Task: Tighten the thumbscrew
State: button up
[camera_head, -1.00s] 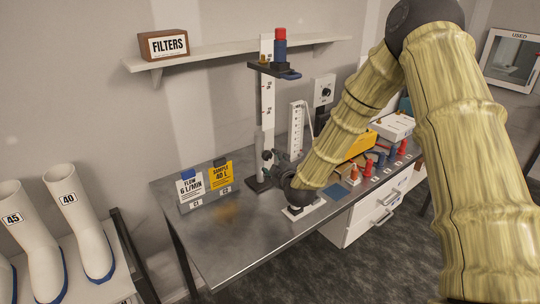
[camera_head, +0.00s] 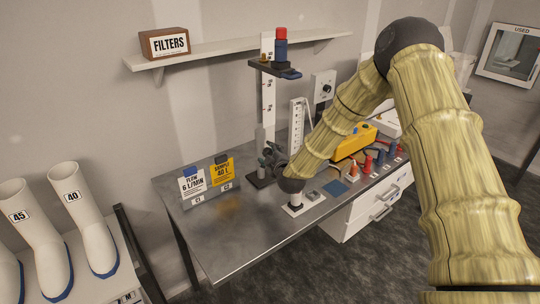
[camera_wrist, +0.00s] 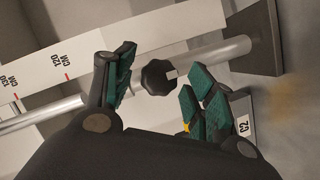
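The thumbscrew is a black lobed knob (camera_wrist: 158,78) in the middle of the wrist view, on a shiny metal rod (camera_wrist: 215,57). My gripper (camera_wrist: 160,68) is open, with one green-padded finger on each side of the knob. Gaps show between the pads and the knob, so I see no grip on it. In the head view my gripper (camera_head: 270,160) is low at the upright stand (camera_head: 268,110), just above the bench. The thumbscrew cannot be made out there behind the gripper.
The steel bench (camera_head: 235,235) is clear at its front left. Cards C1 (camera_head: 192,184) and C2 (camera_head: 222,172) stand left of the stand. A yellow device (camera_head: 352,142) and several red and blue bottles are to the right. A shelf (camera_head: 215,57) hangs above.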

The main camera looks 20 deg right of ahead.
jog(key=c, duration=0.8)
jog(key=shift+b, duration=0.3)
jog(key=shift+d+m+g+y+b, duration=0.1)
jog(key=shift+m+g+y+b, duration=0.4)
jog(key=shift+m+b, duration=0.65)
jog(key=m+g+y+b, duration=0.1)
jog(key=m+y+b, duration=0.1)
jog(key=m+b, duration=0.1)
jog(key=shift+d+f, duration=0.1)
jog(key=shift+d, duration=0.05)
jog(key=m+y+b, duration=0.1)
jog(key=b, duration=0.1)
jog(key=m+g+b, duration=0.1)
jog(key=m+b, duration=0.1)
jog(key=b, duration=0.1)
jog(key=shift+w+d+y, duration=0.1)
jog(key=shift+y, duration=0.3)
jog(key=shift+m+y+b, duration=0.4)
jog(key=shift+m+b, duration=0.25)
jog(key=shift+b, duration=0.05)
jog(key=shift+r, duration=0.25)
